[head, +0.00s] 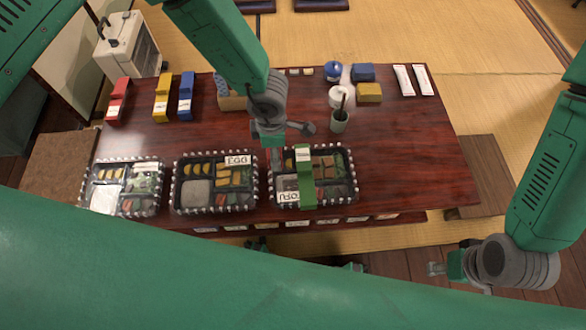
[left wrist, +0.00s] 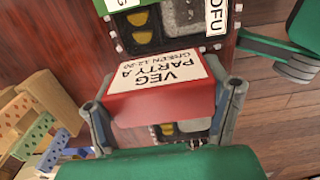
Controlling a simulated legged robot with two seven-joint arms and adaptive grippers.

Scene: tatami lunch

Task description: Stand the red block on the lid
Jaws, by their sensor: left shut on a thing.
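A red block (left wrist: 165,96) with a white label reading "VEG PARTY A GREEN 12:20" is held between the two fingers of my left gripper (left wrist: 165,108). In the head view my left gripper (head: 275,148) is low over the table, between the lunch box labelled EGG (head: 214,185) and the one labelled TOFU (head: 345,192); the block is mostly hidden there. Clear lids cover these boxes. A green block (head: 305,180) rests on the TOFU box's lid. My right gripper (head: 440,268) is off the table's right front, empty as far as I see; its opening is unclear.
A third lunch box (head: 125,187) stands at the table's left. Red (head: 118,103), yellow (head: 162,100) and blue (head: 186,97) blocks stand behind. A cup (head: 340,122) and small items are at the back right. The table's right side (head: 420,150) is clear.

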